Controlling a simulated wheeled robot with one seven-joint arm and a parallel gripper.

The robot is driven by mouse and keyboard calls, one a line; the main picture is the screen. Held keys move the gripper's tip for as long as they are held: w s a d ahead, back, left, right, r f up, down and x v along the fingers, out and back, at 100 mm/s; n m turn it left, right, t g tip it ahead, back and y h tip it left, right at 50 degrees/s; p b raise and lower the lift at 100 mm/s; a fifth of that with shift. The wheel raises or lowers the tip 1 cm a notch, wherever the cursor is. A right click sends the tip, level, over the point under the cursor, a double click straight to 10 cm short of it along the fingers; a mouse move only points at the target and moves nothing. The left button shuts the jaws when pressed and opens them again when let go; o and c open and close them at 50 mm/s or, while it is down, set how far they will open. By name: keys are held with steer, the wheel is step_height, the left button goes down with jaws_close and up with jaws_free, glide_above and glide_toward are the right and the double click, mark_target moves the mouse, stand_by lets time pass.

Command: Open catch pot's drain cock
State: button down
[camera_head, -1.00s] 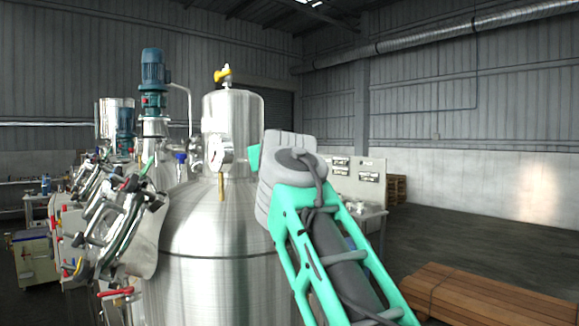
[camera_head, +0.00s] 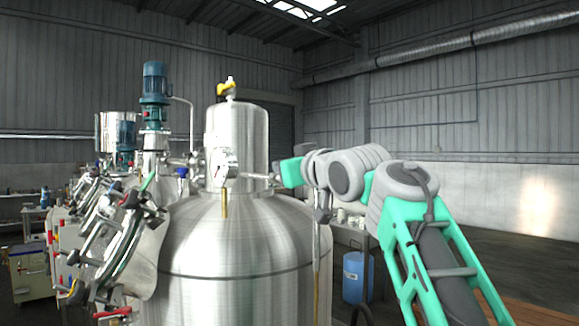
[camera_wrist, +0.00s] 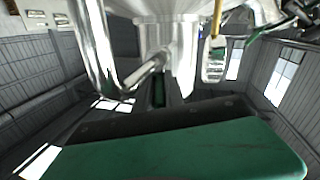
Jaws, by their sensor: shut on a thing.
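The catch pot (camera_head: 237,138) appears to be the upright steel cylinder on top of the large steel tank. A short silver fitting (camera_head: 259,177), seemingly its drain cock, sticks out from its lower right side. My gripper (camera_head: 282,175) reaches in from the right at that fitting's end. In the wrist view, the pot (camera_wrist: 165,45) is at the top middle and a slanting silver piece (camera_wrist: 147,70) runs toward my jaws (camera_wrist: 158,97). The jaws are shut on what seems to be the cock's handle. The gripped part is mostly hidden, so the handle's angle is unclear.
A round gauge (camera_head: 222,167) and a yellow-handled valve (camera_head: 226,88) are on the pot. The big tank (camera_head: 235,245) lies below my gripper. Clamps crowd the manway lid (camera_head: 125,245) at left. A blue drum (camera_head: 357,277) stands on the floor at right.

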steer(key=c, duration=1.4)
jaws_free()
steer(key=shift+s+d+b, duration=0.2)
steer(key=shift+s+b, duration=0.1)
steer(key=shift+s, duration=0.1)
steer(key=b+v, duration=0.2)
steer(key=v, duration=0.5)
steer(key=shift+a, duration=0.1)
